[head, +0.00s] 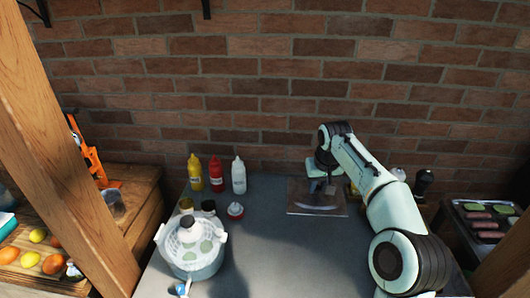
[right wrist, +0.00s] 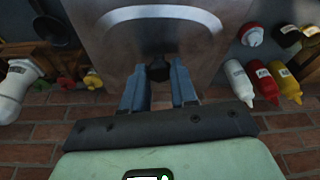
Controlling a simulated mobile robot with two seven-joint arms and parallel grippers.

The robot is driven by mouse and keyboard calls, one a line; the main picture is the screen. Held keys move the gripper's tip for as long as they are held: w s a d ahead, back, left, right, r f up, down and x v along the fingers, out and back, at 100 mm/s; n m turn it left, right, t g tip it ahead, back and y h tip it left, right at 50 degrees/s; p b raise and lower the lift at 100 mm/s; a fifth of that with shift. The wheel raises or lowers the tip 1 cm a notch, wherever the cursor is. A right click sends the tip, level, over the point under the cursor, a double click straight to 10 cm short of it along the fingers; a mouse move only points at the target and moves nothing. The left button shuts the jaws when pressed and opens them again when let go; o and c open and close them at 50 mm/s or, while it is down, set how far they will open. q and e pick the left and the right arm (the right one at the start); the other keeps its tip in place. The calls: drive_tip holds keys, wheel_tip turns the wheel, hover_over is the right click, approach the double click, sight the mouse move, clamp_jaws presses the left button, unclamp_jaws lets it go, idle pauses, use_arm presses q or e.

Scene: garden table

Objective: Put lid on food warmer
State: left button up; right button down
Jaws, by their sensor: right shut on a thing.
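A flat square metal lid (head: 300,208) with a raised curved ridge is at the back middle of the grey table. It fills the upper part of the right wrist view (right wrist: 110,45). My right gripper (head: 327,187) is over it; in the right wrist view the blue fingers (right wrist: 160,82) are shut on the lid's small black knob (right wrist: 159,69). I cannot tell whether the lid rests on the table or is slightly raised. A dark container (head: 466,222) with several food portions, possibly the food warmer, stands at the right edge, uncovered. My left gripper is not in view.
Yellow (head: 195,173), red (head: 216,174) and white (head: 239,176) bottles stand along the wall, left of the lid. A white salad spinner (head: 190,255) is front left. A brick wall (head: 280,90) closes the back. A wooden post (head: 506,262) is near the right.

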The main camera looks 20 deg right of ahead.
sight(317, 202)
drive_tip(key=s+b, duration=0.1)
drive_tip(key=s+a, duration=0.1)
drive_tip(key=s+b, duration=0.1)
drive_tip(key=shift+s+a+f+b, duration=0.2)
drive_tip(key=shift+a+f+b, duration=0.1)
drive_tip(key=s+b+x, duration=0.1)
drive_tip(key=x, duration=0.4)
drive_tip(key=s+b+x, duration=0.1)
drive_tip(key=x, duration=0.3)
drive_tip(key=s+a+f+b+x, duration=0.1)
drive_tip(key=x, duration=0.4)
drive_tip(key=shift+f, duration=0.25)
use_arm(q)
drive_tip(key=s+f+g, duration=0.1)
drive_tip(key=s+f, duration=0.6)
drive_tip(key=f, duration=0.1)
use_arm(e)
drive_tip(key=shift+f, duration=2)
use_arm(q)
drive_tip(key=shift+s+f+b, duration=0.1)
drive_tip(key=shift+b, duration=0.2)
use_arm(e)
drive_tip(key=shift+f, duration=0.1)
drive_tip(key=c, duration=1.3)
unclamp_jaws()
drive_tip(key=shift+f, duration=0.15)
drive_tip(key=o, duration=0.4)
